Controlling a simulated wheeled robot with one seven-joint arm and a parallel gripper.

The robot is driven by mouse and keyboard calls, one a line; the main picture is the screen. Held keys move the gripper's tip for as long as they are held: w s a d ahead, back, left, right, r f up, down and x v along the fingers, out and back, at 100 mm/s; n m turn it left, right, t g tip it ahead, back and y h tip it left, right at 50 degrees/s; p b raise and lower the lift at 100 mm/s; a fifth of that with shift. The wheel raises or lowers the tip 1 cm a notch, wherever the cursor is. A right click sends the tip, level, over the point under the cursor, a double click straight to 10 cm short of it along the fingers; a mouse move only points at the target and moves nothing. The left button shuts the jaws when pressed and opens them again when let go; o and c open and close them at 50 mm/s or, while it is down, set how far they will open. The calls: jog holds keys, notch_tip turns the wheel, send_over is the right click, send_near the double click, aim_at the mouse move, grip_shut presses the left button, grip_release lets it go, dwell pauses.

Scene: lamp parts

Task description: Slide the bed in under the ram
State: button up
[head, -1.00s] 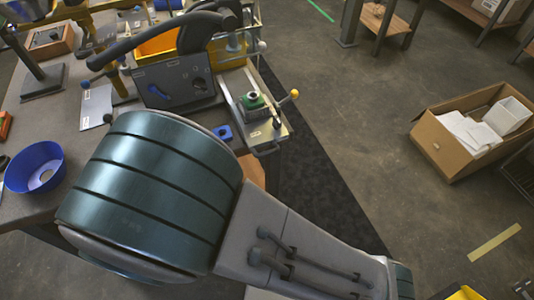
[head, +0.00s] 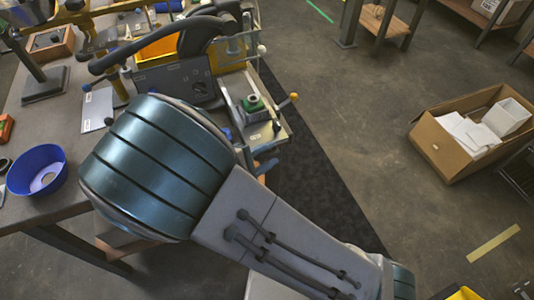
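The bed (head: 266,130) is a pale flat slide at the table's right edge, pulled out toward the front. A green part with a light round top (head: 254,103) sits on it. An upright press-like frame (head: 234,48) stands behind the bed. The ram itself is hard to make out there. My gripper (head: 266,157) shows as two blue-grey fingers with a gap between them, at the front end of the bed. The bed's front handle is largely hidden by them, and I cannot tell whether they touch it. My arm covers the rest of the gripper.
A lever with an orange knob (head: 294,97) sticks out right of the bed. A dark panel (head: 176,82) stands left of it. A blue bowl (head: 37,171) is at the table's left. A cardboard box (head: 447,150) stands on the floor, with free floor between.

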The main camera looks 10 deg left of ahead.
aim_at(267, 141)
grip_shut()
jog(key=shift+w+a+f, duration=0.1)
jog(key=shift+w+a, duration=0.45)
jog(key=shift+w, duration=0.3)
jog(key=shift+w+a, duration=0.5)
jog(key=shift+w, duration=0.35)
grip_release()
jog(key=b+v, duration=0.1)
jog(key=v, duration=1.2)
jog(key=shift+s+a, duration=0.25)
jog(key=shift+a, duration=0.1)
